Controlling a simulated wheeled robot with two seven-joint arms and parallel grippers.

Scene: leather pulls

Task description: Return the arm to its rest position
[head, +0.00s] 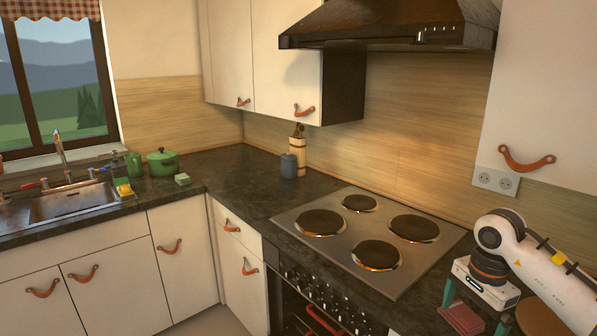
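My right arm comes in from the right edge, white with a dark wrist joint. Its gripper (474,314) points down at the lower right, beside the stove. Its two greenish fingers stand wide apart. A reddish flat thing (462,319) shows between and below them; I cannot tell what it is or whether the fingers touch it. My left arm and gripper are not in view.
The stove (337,258) with dark hotplates lies left of the gripper. A brown round thing (541,317) is under the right arm. A wall cabinet (547,90) hangs above, with a socket (496,180) below it. A green pot (162,162) and sink (70,202) are far left.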

